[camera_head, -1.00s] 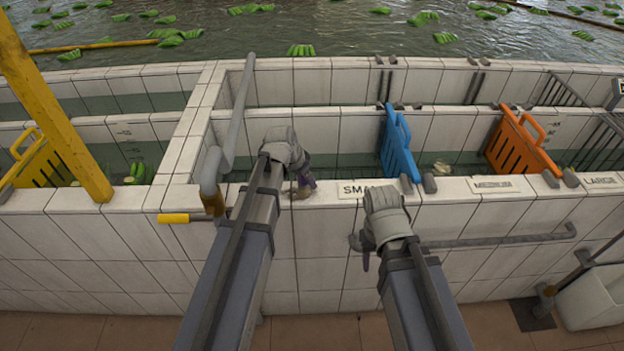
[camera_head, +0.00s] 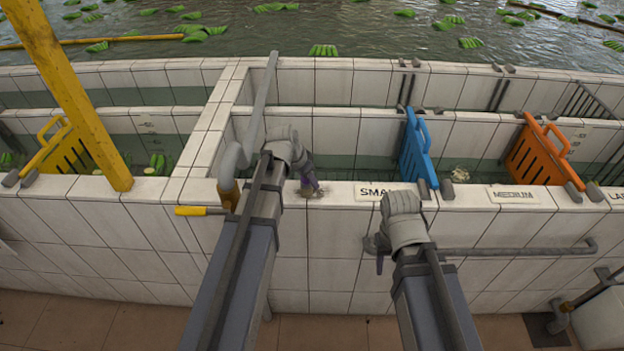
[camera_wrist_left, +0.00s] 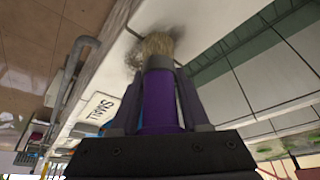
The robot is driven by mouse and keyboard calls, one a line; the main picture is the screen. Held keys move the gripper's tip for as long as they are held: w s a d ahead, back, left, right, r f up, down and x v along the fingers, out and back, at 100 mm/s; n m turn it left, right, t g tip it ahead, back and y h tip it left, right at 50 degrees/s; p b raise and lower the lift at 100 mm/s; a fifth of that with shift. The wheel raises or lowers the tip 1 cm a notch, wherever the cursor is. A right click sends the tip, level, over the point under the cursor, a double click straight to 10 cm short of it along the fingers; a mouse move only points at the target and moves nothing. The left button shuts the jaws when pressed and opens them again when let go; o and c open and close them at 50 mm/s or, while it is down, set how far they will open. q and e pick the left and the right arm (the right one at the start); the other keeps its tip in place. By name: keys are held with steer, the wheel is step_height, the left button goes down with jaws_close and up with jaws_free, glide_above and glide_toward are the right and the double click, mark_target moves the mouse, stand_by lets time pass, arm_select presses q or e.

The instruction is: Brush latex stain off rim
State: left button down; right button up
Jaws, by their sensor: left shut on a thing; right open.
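My left gripper (camera_head: 304,172) is shut on a brush with a purple handle (camera_wrist_left: 160,105). In the head view the brush (camera_head: 308,184) points down at the tiled rim (camera_head: 345,190), left of the SMALL label. In the left wrist view its tan bristles (camera_wrist_left: 156,44) reach the white rim surface, over or touching a dark brownish stain (camera_wrist_left: 135,56). The bristles partly hide the stain. My right gripper (camera_head: 374,252) is open and empty, in front of the tiled wall below the SMALL label (camera_head: 383,192).
A grey pipe (camera_head: 250,115) rises beside my left wrist, with a yellow-handled valve (camera_head: 200,211) to its left. A blue gate (camera_head: 413,150) and an orange gate (camera_head: 538,152) stand to the right. A yellow post (camera_head: 75,100) stands at left. A horizontal pipe (camera_head: 520,252) runs along the wall.

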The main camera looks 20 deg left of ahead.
arm_select(q)
steer(key=shift+s+a, duration=0.25)
steer(key=shift+a, duration=0.7)
steer(key=shift+s+a, duration=0.2)
steer(key=shift+a, duration=0.7)
steer(key=shift+w, duration=0.45)
steer(key=shift+w+d+r, duration=0.1)
steer(key=shift+w+d, duration=0.15)
steer(key=shift+d, duration=0.7)
steer(key=shift+w+d, duration=0.2)
steer(key=shift+d, duration=0.75)
steer(key=shift+d, duration=0.15)
steer(key=shift+w+d, duration=0.3)
steer(key=shift+d, duration=0.6)
steer(key=shift+w+d, duration=0.25)
steer(key=shift+d, duration=0.65)
steer(key=shift+d, duration=0.1)
steer(key=shift+w+d, duration=0.25)
steer(key=shift+d, duration=0.7)
steer(key=shift+w+d, duration=0.2)
steer(key=shift+d, duration=0.7)
